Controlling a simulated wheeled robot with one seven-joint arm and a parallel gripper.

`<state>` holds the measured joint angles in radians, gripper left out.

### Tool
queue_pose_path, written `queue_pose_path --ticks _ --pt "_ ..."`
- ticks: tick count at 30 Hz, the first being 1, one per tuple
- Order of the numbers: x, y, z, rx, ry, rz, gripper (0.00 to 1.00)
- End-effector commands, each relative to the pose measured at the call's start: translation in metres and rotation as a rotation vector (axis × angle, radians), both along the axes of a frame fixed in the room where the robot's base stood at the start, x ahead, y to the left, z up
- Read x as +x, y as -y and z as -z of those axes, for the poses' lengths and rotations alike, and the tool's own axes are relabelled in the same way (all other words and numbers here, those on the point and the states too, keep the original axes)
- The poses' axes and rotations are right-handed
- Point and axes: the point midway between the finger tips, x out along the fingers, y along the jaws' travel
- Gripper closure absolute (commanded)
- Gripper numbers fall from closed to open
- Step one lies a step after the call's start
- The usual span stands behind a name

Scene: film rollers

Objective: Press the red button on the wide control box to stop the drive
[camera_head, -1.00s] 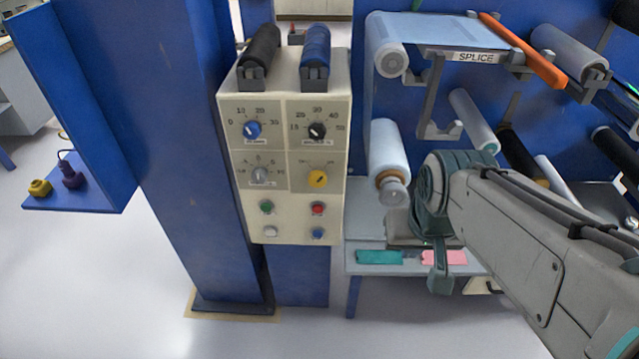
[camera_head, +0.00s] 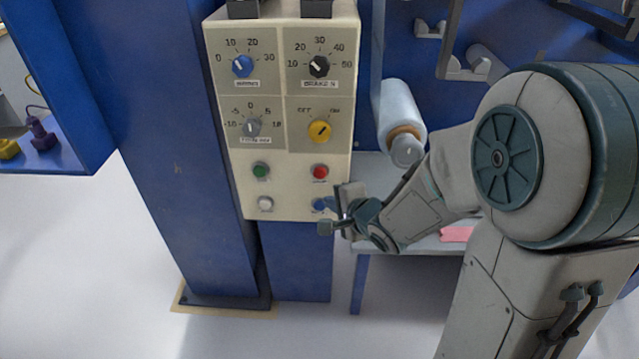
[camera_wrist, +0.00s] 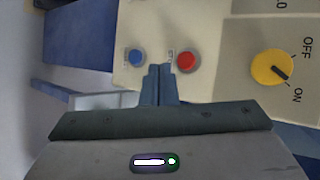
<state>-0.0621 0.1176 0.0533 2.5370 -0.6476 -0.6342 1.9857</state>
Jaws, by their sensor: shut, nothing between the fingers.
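The wide control box (camera_head: 288,190) is a cream panel on the blue machine frame. Its red button (camera_head: 320,172) sits at the lower right, below the yellow switch and above the blue button (camera_head: 319,205). My gripper (camera_head: 330,208) is shut and empty, in front of the box's lower right corner, overlapping the blue button in the head view. In the wrist view the shut fingertips (camera_wrist: 158,70) point at the panel between the red button (camera_wrist: 187,60) and the blue button (camera_wrist: 136,55). Whether they touch the panel cannot be told.
A green button (camera_head: 261,170) and a white button (camera_head: 265,204) sit left on the panel. The yellow OFF/ON switch (camera_head: 320,131) is above the red button. A white film roll (camera_head: 402,115) stands right of the box. A blue post (camera_head: 185,150) stands left.

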Motion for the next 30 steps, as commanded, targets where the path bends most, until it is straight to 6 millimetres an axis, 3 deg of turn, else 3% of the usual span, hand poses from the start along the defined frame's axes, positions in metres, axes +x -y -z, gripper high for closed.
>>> queue_pose_path --ticks 1,4,20,30 --pt "-0.001 -0.008 0.015 0.060 -0.015 -0.007 1.00" --pt "-0.002 -0.020 0.021 0.155 -0.037 -0.014 1.00" --pt "-0.001 -0.026 0.021 0.214 -0.052 -0.017 1.00" --pt "0.038 -0.024 0.021 0.214 -0.051 -0.016 1.00"
